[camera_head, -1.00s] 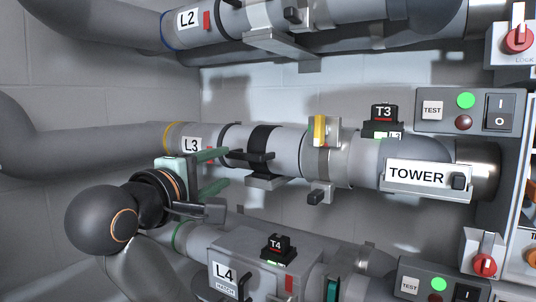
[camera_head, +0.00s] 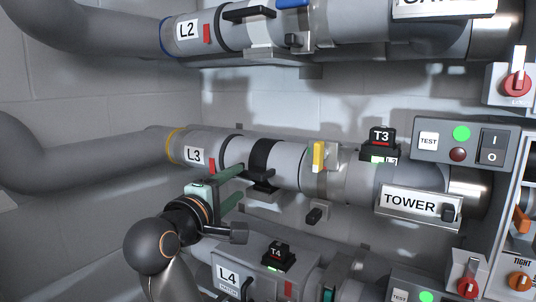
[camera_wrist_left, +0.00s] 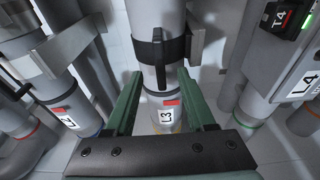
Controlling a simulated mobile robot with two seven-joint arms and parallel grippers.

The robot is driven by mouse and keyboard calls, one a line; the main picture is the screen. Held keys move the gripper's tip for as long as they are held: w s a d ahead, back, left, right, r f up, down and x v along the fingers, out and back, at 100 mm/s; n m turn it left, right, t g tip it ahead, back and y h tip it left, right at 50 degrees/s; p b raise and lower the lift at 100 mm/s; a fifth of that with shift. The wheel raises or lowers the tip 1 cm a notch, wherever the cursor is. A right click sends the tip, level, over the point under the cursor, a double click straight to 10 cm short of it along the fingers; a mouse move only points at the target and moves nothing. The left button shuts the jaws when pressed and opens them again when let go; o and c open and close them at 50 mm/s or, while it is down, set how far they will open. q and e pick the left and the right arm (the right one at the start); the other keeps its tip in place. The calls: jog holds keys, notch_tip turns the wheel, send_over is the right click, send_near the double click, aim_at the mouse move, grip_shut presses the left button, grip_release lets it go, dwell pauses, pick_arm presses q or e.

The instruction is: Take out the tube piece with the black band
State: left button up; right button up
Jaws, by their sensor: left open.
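The tube piece with the black band (camera_head: 285,166) sits in the L3 line, lying level in the head view. Its black band (camera_head: 263,157) has a dark handle in front. In the left wrist view the band (camera_wrist_left: 148,52) and its upright handle are just beyond the fingers. My left gripper (camera_head: 240,185) is open, with green fingers pointing at the L3 tube, just left of and below the handle. In the left wrist view the fingertips (camera_wrist_left: 158,73) are on either side of the tube's width, and nothing is held. My right gripper is not in view.
A yellow lever (camera_head: 319,156) stands on a clamp right of the band. The T3 box (camera_head: 381,143) and TOWER sign (camera_head: 409,201) are farther right. The L2 line (camera_head: 187,31) runs above and the L4 housing (camera_head: 250,275) lies close below my arm.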

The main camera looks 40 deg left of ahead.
aim_at(247, 175)
pick_arm(q)
jog(key=shift+x, duration=1.1)
jog(key=p+x, duration=0.1)
jog(key=x, duration=0.4)
grip_shut()
jog(key=shift+r, duration=0.1)
dwell(0.5)
